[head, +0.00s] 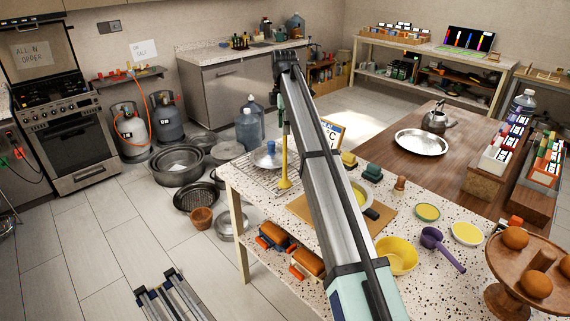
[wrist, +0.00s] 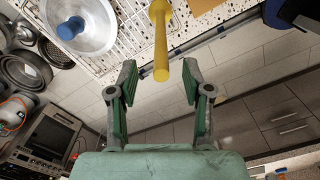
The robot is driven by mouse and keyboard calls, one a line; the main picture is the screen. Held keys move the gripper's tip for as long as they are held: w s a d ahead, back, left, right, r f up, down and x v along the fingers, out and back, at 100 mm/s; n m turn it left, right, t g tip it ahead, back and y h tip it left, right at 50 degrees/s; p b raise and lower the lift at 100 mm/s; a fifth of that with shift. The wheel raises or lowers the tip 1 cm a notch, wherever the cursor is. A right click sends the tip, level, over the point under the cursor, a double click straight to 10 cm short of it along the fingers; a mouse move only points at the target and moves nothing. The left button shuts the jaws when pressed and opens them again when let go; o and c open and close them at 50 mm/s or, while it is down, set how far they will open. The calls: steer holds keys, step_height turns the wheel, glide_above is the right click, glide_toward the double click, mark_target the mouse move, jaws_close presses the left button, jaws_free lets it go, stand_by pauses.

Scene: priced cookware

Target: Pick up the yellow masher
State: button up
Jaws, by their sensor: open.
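The yellow masher (head: 285,170) stands upright, wide end down, by the wire rack near the left end of the speckled counter in the head view. In the wrist view its yellow handle (wrist: 161,40) comes in from the top edge, its near end between the fingertips in the picture. My gripper (wrist: 159,67) is open and empty, a finger on each side of the handle's line. In the head view my arm hides much of the gripper, which hangs above the masher. The exact gap between fingers and handle cannot be told.
A lid with a blue knob (head: 268,155) lies on the wire rack (head: 243,172), left of the masher. Pots (head: 177,163) stand on the floor.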

steer(key=p, duration=0.2)
glide_above(285, 158)
steer(key=shift+f, duration=2.2)
steer(key=shift+w+a+f, duration=0.1)
steer(key=shift+w+f, duration=0.35)
steer(key=shift+f, duration=0.15)
jaws_close()
